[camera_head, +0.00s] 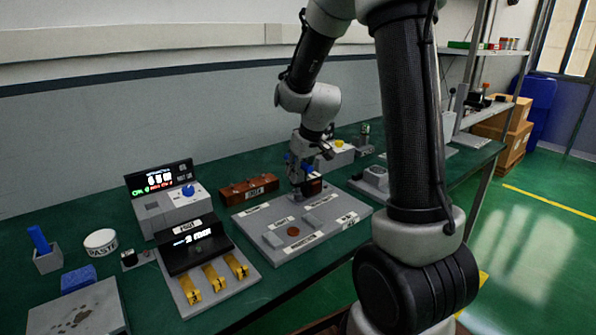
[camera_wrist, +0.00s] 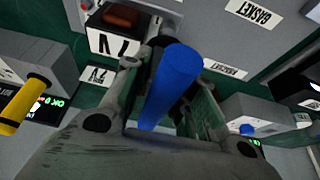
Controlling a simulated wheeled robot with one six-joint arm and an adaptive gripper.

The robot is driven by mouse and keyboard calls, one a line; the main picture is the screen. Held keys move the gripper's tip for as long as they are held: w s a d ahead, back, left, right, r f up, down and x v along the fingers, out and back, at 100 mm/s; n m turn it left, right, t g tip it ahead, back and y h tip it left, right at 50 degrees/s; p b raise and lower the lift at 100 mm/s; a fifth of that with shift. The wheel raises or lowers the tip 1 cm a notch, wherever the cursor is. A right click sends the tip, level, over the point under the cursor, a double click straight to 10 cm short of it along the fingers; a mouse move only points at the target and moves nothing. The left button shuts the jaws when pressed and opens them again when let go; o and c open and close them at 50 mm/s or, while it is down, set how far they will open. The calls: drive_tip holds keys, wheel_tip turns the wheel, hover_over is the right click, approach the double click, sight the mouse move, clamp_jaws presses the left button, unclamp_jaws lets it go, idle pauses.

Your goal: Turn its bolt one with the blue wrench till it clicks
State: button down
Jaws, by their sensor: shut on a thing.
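The blue wrench shows in the wrist view as a thick blue handle (camera_wrist: 168,88) between the fingers of my gripper (camera_wrist: 160,100). My gripper is shut on it. In the head view my gripper (camera_head: 303,188) is low over the back of a grey labelled board (camera_head: 345,203), with a bit of blue beside the fingers. The wrench's working end is hidden in both views. I cannot make out bolt one or whether the wrench touches it. A dark box with a reddish-brown part (camera_wrist: 122,17) shows near the fingers in the wrist view.
A reddish-brown disc (camera_head: 293,231) and grey blocks lie on the board. A brown box (camera_head: 248,190) stands behind it. A display unit with a blue knob (camera_head: 188,191) and a panel with yellow levers (camera_head: 213,277) stand to the left. A grey fixture (camera_head: 374,180) stands to the right.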

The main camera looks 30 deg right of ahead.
drive_tip(key=n+y, duration=0.1)
drive_tip(key=n, duration=0.3)
drive_tip(key=shift+n+g+y, duration=0.3)
drive_tip(key=shift+g+y, duration=0.1)
drive_tip(key=n+g+y, duration=0.1)
drive_tip(key=n, duration=0.3)
drive_tip(key=shift+n, duration=0.3)
drive_tip(key=m, duration=0.3)
drive_tip(key=shift+a+m+t+h, duration=0.1)
drive_tip(key=shift+m+t+h, duration=0.3)
drive_tip(key=shift+m, duration=0.4)
drive_tip(key=m+t+h, duration=0.1)
drive_tip(key=m+h, duration=0.1)
drive_tip(key=m, duration=0.2)
drive_tip(key=shift+m, duration=0.3)
